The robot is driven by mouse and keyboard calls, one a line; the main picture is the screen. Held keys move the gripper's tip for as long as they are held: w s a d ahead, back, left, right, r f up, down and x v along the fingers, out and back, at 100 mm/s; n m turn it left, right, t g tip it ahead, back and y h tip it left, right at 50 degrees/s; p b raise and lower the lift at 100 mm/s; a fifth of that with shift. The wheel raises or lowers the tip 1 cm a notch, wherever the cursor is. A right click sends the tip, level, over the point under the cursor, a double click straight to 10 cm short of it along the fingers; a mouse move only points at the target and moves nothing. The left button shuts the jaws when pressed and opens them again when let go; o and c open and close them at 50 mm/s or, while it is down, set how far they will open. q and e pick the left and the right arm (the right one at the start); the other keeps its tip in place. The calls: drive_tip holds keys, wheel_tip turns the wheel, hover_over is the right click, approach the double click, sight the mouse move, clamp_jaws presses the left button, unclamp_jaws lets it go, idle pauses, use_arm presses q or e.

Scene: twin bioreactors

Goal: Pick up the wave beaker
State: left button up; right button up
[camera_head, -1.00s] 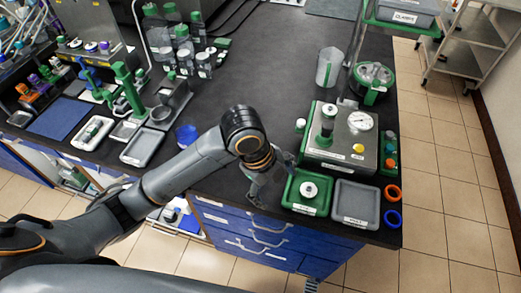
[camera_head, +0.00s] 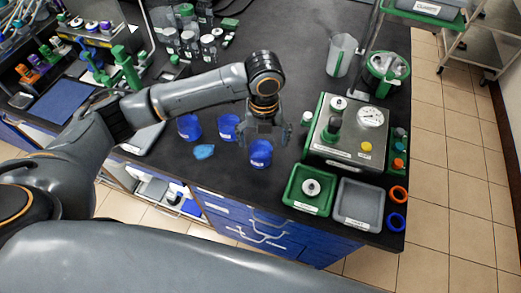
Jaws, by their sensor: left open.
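Three small blue beakers stand on the black bench: a left one (camera_head: 189,128), a middle one (camera_head: 228,127) and a front right one (camera_head: 260,155). They bear pale labels too small to read, so I cannot tell which is the wave beaker. My left gripper (camera_head: 266,137) is open, fingers spread and pointing down, just above and behind the front right beaker in the picture. It overlaps that beaker's upper edge; I cannot tell whether it touches. My right gripper is not in view.
A light blue flat item (camera_head: 204,151) lies near the front edge. To the right stand a steel-topped device (camera_head: 349,135), a green tray (camera_head: 299,203) and a grey tray (camera_head: 345,213). A clear jug (camera_head: 341,56) stands behind them. Small bottles (camera_head: 208,46) crowd the back left.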

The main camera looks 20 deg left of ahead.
use_arm(q)
drive_tip(key=f, duration=0.1)
drive_tip(key=f+p, duration=0.1)
drive_tip(key=f, duration=0.1)
drive_tip(key=s+f, duration=0.1)
drive_tip(key=f, duration=0.1)
drive_tip(key=shift+a+f+p, duration=0.25)
drive_tip(key=shift+a+p, duration=0.05)
drive_tip(key=shift+p, duration=0.05)
drive_tip(key=shift+w+f, duration=0.1)
drive_tip(key=shift+f, duration=0.25)
drive_tip(key=c, duration=1.3)
drive_tip(key=shift+o, duration=0.2)
drive_tip(key=shift+r, duration=0.1)
